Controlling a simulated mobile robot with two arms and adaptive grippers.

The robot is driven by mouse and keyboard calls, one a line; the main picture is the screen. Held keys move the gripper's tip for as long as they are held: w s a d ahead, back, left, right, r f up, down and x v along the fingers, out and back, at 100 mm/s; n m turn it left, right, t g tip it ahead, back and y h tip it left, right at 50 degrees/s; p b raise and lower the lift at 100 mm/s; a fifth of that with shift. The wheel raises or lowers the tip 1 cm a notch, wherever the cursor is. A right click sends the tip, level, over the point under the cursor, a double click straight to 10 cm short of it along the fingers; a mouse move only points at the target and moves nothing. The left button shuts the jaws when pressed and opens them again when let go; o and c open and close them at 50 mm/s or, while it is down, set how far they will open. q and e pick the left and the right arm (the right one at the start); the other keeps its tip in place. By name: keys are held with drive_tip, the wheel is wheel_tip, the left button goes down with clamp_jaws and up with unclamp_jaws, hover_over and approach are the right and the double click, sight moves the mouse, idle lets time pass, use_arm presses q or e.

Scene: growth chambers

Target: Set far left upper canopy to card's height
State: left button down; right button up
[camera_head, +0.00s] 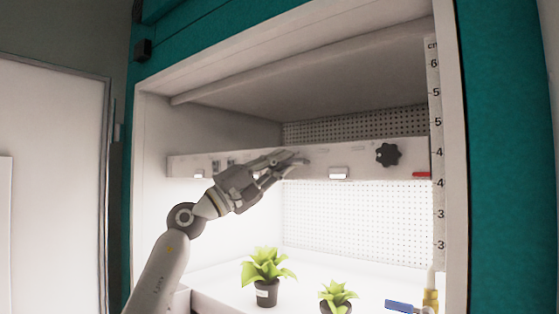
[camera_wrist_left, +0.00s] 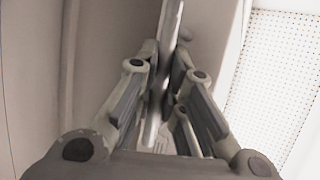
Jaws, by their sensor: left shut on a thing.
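The upper canopy (camera_head: 361,154) is a white bar across the chamber in the head view, with a black star knob (camera_head: 388,155) and a red pointer (camera_head: 422,175) at its right end. The pointer lies beside the ruler (camera_head: 434,130), just above the lower of two marks starting with 4; second digits are cut off. My left gripper (camera_head: 290,163) is at the bar's front, left of the knob. In the left wrist view the gripper (camera_wrist_left: 160,110) has its fingers closed around a thin pale edge (camera_wrist_left: 170,25), seemingly the canopy's. My right gripper is out of view. No height card is readable.
A larger potted plant (camera_head: 265,265) and a smaller one (camera_head: 338,295) stand on the lit floor under the canopy. A blue object (camera_head: 405,306) and a yellow bottle (camera_head: 431,298) are at the lower right. The teal chamber frame (camera_head: 510,150) bounds the right side.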

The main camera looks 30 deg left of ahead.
use_arm(q)
drive_tip(key=shift+f+b, duration=0.3)
drive_tip(key=shift+f, duration=0.5)
drive_tip(key=c, duration=1.8)
unclamp_jaws()
drive_tip(key=v, duration=1.2)
